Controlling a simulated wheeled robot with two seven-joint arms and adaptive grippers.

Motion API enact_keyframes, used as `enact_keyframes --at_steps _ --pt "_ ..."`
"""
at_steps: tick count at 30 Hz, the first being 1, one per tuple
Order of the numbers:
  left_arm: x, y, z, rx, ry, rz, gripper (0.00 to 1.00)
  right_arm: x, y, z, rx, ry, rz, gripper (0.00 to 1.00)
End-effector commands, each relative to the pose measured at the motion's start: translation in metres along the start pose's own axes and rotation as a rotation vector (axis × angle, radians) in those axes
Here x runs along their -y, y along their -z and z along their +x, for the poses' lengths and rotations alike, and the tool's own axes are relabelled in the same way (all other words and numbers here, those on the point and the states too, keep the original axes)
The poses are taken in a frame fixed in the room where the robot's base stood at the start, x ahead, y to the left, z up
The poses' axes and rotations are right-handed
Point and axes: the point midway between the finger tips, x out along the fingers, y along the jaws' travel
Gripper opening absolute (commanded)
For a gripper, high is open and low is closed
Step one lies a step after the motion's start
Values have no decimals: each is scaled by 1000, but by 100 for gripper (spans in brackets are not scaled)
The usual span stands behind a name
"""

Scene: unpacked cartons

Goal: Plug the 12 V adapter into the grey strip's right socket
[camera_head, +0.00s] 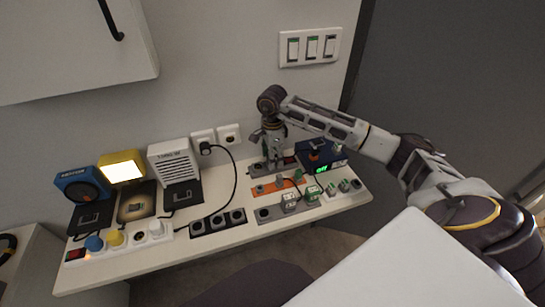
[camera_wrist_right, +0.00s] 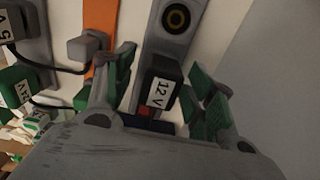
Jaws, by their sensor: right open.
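The black 12 V adapter (camera_wrist_right: 162,82) shows in the right wrist view, label facing me. It is at the grey strip (camera_wrist_right: 158,42), at the socket near the red switch (camera_wrist_right: 148,112); how deep it sits is unclear. The strip's other socket (camera_wrist_right: 176,18) is empty. My right gripper (camera_wrist_right: 163,78) is open, its green-padded fingers on either side of the adapter, apart from its sides. In the head view my right gripper (camera_head: 272,155) reaches down over the back grey strip (camera_head: 256,171), hiding the adapter. My left gripper is out of view.
An orange strip (camera_head: 263,188) lies just in front, with a corded grey plug (camera_wrist_right: 82,47) on it. A front grey strip (camera_head: 264,214) carries several adapters. A blue box with a green "off" display (camera_head: 321,169) stands close on the right. The wall is behind.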

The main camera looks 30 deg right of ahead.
Motion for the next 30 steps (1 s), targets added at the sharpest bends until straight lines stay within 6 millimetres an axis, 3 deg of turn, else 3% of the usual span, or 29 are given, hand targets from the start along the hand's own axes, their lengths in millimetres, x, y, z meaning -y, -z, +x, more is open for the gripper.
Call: enact_keyframes --at_steps 13,30 --pt "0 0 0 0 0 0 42 1 0 -12 0 1 0 55" --pt "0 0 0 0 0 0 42 1 0 -90 1 2 -1 55"
